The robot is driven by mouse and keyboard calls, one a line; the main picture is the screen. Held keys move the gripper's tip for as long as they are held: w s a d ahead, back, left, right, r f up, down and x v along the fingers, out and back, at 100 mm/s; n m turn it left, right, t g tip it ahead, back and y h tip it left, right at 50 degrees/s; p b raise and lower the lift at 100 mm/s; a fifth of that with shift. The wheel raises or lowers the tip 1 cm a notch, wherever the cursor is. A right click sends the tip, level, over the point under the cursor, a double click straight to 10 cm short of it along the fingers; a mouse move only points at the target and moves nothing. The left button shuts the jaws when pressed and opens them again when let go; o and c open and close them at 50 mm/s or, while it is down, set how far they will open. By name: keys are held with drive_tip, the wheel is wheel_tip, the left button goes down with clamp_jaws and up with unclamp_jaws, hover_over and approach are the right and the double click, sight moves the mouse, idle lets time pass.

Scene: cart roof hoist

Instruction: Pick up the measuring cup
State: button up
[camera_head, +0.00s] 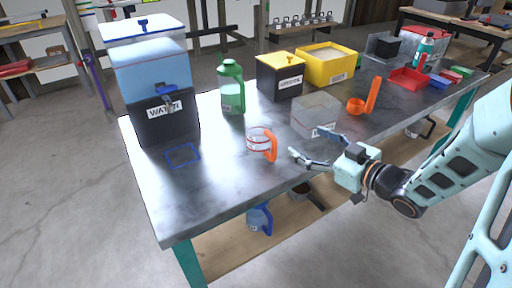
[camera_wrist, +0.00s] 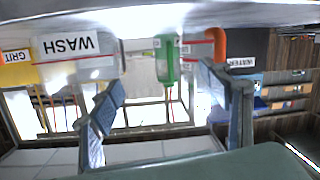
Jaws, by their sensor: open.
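The measuring cup (camera_head: 257,141) is clear with red markings and an orange handle on its right. It stands upright on the metal table, front of centre. In the wrist view, which is upside down, its orange handle (camera_wrist: 219,45) shows at the upper right, beyond the right finger. My gripper (camera_head: 308,148) is open and empty, just right of the cup near the table's front edge. Its fingers point toward the cup and do not appear to touch it. The wrist view shows both fingers (camera_wrist: 160,85) apart, with a green jug between them in the background.
A clear bin (camera_head: 315,116) labelled WASH stands close behind my gripper. An orange scoop (camera_head: 357,106) is farther right. The green jug (camera_head: 231,88) and black WATER dispenser (camera_head: 170,122) stand behind and left. A blue square outline (camera_head: 183,155) marks the table. The front left is clear.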

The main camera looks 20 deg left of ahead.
sight(269, 130)
drive_tip(key=s+a+y, duration=0.1)
drive_tip(key=s, duration=0.1)
drive_tip(key=s+a+r+g+y, duration=0.1)
drive_tip(key=a+y, duration=0.1)
drive_tip(key=shift+s+a+r+g+b, duration=0.1)
drive_tip(key=shift+s+a+g+b, duration=0.2)
drive_tip(key=shift+s+b, duration=0.05)
drive_tip(key=shift+y, duration=0.3)
drive_tip(key=x, duration=0.4)
drive_tip(key=shift+s+a+r+b, duration=0.15)
drive_tip(key=shift+a+b, duration=0.25)
drive_tip(key=shift+a, duration=0.05)
drive_tip(key=shift+b+x, duration=0.7)
drive_tip(key=shift+x, duration=2.35)
drive_tip(key=shift+r, duration=0.1)
drive_tip(key=shift+c, duration=0.6)
drive_tip(key=shift+d, duration=0.1)
drive_tip(key=c, duration=1.2)
drive_tip(key=shift+o, duration=0.2)
drive_tip(key=shift+r, duration=0.1)
